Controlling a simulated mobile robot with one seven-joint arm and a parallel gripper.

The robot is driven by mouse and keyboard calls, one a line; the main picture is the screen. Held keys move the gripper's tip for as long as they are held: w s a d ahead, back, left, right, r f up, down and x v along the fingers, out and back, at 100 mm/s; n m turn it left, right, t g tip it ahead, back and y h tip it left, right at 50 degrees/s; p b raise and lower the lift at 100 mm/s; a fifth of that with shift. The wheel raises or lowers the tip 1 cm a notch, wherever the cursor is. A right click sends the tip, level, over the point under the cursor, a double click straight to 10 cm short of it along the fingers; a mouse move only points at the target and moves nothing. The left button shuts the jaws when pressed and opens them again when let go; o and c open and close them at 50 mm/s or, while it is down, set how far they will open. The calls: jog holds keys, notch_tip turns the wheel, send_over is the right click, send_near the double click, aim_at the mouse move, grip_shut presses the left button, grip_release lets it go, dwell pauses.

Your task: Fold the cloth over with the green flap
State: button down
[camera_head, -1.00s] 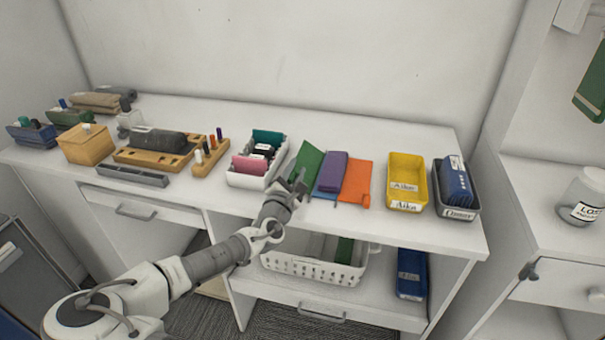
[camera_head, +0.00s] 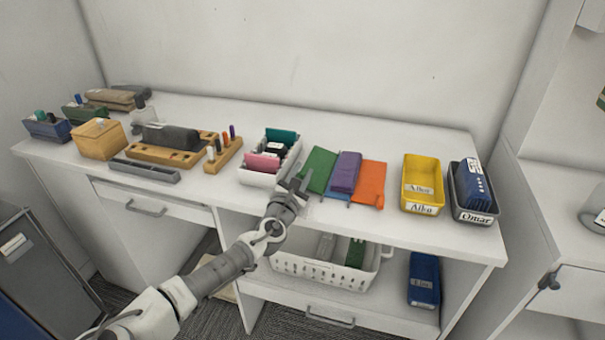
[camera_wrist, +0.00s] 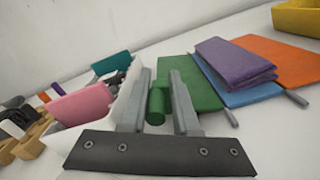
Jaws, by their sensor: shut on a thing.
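The cloth lies on the white desk, with a green flap (camera_head: 320,169) on the left, a blue part (camera_head: 338,190) in the middle and an orange flap (camera_head: 371,183) on the right. A folded purple piece (camera_head: 345,172) lies on top of the middle. My gripper (camera_head: 301,184) is at the green flap's left edge. In the wrist view, my gripper (camera_wrist: 157,95) is shut on a green rounded tab (camera_wrist: 155,106) at that edge. The green flap (camera_wrist: 190,79) looks flat there. Where tab and flap join is partly hidden by the right finger.
A white bin (camera_head: 252,178) with pink and teal items stands close left of my gripper. A yellow bin (camera_head: 421,191) and a dark grey bin (camera_head: 470,212) stand right of the cloth. A white basket (camera_head: 325,273) is on the shelf below.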

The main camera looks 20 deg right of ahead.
jog(key=shift+w+a+r, duration=0.25)
jog(key=shift+w+a, duration=0.05)
jog(key=shift+a, duration=0.15)
jog(key=c, duration=0.8)
grip_release()
jog(key=shift+d+f, duration=0.1)
jog(key=shift+s+d+f, duration=0.1)
jog(key=shift+s, duration=0.1)
jog(key=v, duration=1.7)
jog(key=shift+s, duration=0.1)
